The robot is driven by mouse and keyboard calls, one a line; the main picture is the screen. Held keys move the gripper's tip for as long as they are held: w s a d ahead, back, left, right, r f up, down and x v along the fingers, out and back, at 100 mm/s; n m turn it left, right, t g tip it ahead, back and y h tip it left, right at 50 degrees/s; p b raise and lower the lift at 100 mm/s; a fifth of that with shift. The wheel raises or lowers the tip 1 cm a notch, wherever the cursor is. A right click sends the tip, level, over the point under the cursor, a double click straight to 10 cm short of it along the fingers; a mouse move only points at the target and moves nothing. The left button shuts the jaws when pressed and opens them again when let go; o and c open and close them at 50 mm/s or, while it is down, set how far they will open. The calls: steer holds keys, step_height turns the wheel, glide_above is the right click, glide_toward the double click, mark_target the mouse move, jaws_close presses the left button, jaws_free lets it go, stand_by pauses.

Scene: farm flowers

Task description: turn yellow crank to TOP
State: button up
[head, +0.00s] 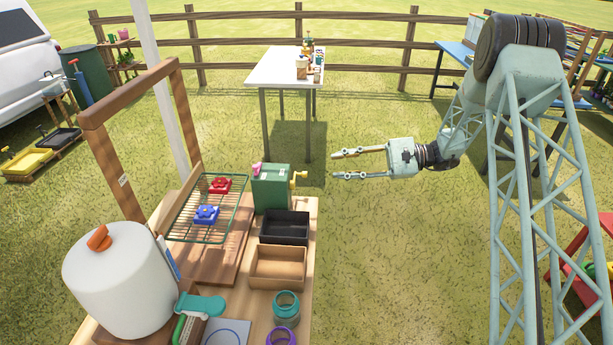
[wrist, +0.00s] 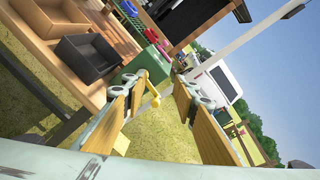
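The yellow crank (head: 297,177) sticks out from the right side of a green box (head: 271,191) at the far end of the wooden table. In the wrist view the crank (wrist: 154,97) shows beside the left finger, partly overlapped by it, with the green box (wrist: 152,60) behind. My gripper (head: 337,164) is open and empty, to the right of the crank in the head view, with its fingers pointing left and clear space between. In the wrist view its two fingers (wrist: 163,86) are spread apart. No TOP marking is readable, and the crank's exact angle is hard to tell.
A black bin (head: 285,228) and a brown bin (head: 278,267) stand in front of the green box. A wire rack (head: 210,207) holds red and blue flower-shaped pieces to its left. Open grass lies around my gripper; a white table (head: 283,68) stands farther back.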

steer(key=m+t+y, duration=0.2)
glide_toward(306, 174)
steer(key=d, duration=0.4)
steer(key=shift+w+f, duration=0.25)
steer(key=shift+w, duration=0.05)
steer(key=shift+a, duration=0.15)
steer(key=shift+w+a+b, duration=0.2)
steer(key=shift+a+b, duration=0.15)
steer(key=shift+a, duration=1.9)
steer(key=shift+w+a+b, duration=0.25)
steer(key=shift+a+b, duration=0.1)
steer(key=shift+a, duration=1.9)
steer(key=shift+w+a+b, duration=0.2)
steer(key=shift+a+b, duration=0.15)
steer(key=shift+a, duration=1.9)
jaws_close()
